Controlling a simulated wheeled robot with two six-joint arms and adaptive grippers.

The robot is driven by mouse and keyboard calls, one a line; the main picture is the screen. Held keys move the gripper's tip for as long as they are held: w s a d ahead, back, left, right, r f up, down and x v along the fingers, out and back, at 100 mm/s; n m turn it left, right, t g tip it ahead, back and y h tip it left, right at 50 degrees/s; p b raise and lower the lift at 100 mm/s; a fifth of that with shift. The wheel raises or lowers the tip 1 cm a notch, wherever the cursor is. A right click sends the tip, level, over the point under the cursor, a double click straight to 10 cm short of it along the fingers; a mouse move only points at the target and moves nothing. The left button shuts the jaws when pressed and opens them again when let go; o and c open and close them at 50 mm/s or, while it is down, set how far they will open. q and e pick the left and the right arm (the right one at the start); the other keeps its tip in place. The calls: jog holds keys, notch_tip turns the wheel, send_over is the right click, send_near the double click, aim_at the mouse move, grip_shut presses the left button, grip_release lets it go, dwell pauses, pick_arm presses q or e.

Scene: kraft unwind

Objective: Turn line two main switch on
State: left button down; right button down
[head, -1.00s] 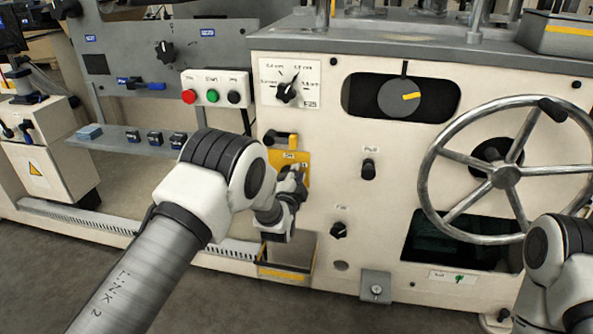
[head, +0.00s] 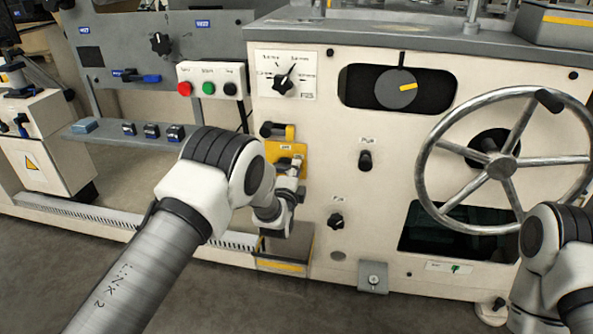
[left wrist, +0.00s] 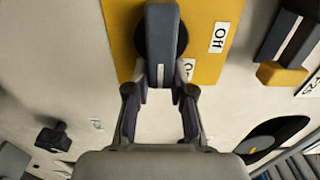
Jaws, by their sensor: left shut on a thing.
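A yellow switch plate (head: 300,150) is on the front of the cream machine; it also fills the top of the left wrist view (left wrist: 120,30). A dark grey rotary handle (left wrist: 162,25) sits on it, with a white mark at its lower end in that view. That end is beside the partly hidden On label (left wrist: 188,68); the Off label (left wrist: 219,38) is to the right of the pivot. My left gripper (left wrist: 160,92) is shut on the handle, one finger on each side. In the head view my left gripper (head: 288,178) covers most of the handle. My right gripper is out of view.
Another dark handle with a yellow part (head: 275,130) is just above the plate. A selector knob (head: 284,86), a button box (head: 211,82), a fan knob (head: 336,221) and a large handwheel (head: 501,166) surround it. A yellow-edged box (head: 283,263) is below.

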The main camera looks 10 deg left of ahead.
pick_arm(q)
jog(key=shift+a+f, duration=0.25)
jog(key=shift+a, duration=0.2)
jog(key=c, duration=1.2)
grip_release()
jog(key=shift+o, duration=1)
jog(key=shift+s+a, duration=0.1)
jog(key=shift+a, duration=0.2)
jog(key=shift+r, duration=0.1)
jog(key=shift+d+r, duration=0.1)
jog(key=shift+d, duration=0.25)
